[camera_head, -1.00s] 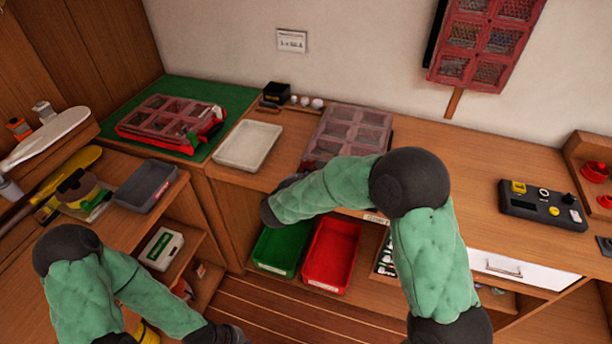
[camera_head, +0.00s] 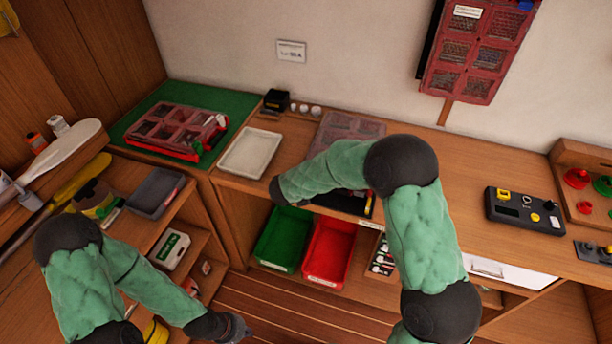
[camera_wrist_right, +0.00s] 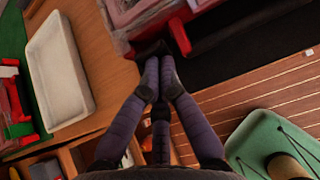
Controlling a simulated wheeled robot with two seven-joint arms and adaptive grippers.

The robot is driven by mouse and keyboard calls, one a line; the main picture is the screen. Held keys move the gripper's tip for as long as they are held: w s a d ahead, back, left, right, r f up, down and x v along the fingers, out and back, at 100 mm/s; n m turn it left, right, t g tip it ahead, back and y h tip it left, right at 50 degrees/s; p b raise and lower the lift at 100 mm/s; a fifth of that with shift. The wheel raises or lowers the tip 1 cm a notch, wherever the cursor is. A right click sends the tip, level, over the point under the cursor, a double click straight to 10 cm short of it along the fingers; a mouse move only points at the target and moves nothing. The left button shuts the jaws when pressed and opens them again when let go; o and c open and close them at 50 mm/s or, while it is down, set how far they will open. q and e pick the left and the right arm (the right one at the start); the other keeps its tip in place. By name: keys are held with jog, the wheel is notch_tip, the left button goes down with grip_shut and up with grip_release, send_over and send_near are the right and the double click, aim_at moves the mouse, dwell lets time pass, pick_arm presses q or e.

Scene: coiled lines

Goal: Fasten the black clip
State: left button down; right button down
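A compartment case with a clear lid (camera_head: 350,127) lies on the wooden counter, partly hidden behind my right arm. In the right wrist view its edge (camera_wrist_right: 140,14) shows at the top, with a small black piece (camera_wrist_right: 152,48) at its corner that looks like the black clip. A red latch-like piece (camera_wrist_right: 180,36) is beside it. I cannot tell whether the clip is fastened. My right gripper (camera_wrist_right: 158,66) has its fingers together, with the tips at or just short of the black piece. My left gripper (camera_head: 238,328) hangs low over the floor, away from the case; its fingers are unclear.
A white tray (camera_head: 222,164) lies left of the case. A red compartment case (camera_head: 160,153) rests on a green mat (camera_head: 121,131). Green (camera_head: 261,256) and red (camera_head: 310,279) bins are below the counter. A black control box (camera_head: 497,207) stands at right.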

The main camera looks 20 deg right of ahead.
jog(key=shift+w+d+r+g+y+p, duration=0.25)
jog(key=shift+w+r+g+y+p, duration=0.35)
jog(key=shift+p, duration=2)
jog(key=shift+w+d+r+g+y+p, duration=0.25)
jog(key=shift+g+p, duration=0.55)
jog(key=shift+p, duration=1.8)
jog(key=shift+w+d+g+y+p, duration=0.15)
jog(key=shift+g+y+p, duration=0.15)
jog(key=shift+p, duration=0.55)
jog(key=shift+r+p, duration=0.45)
jog(key=shift+r, duration=0.35)
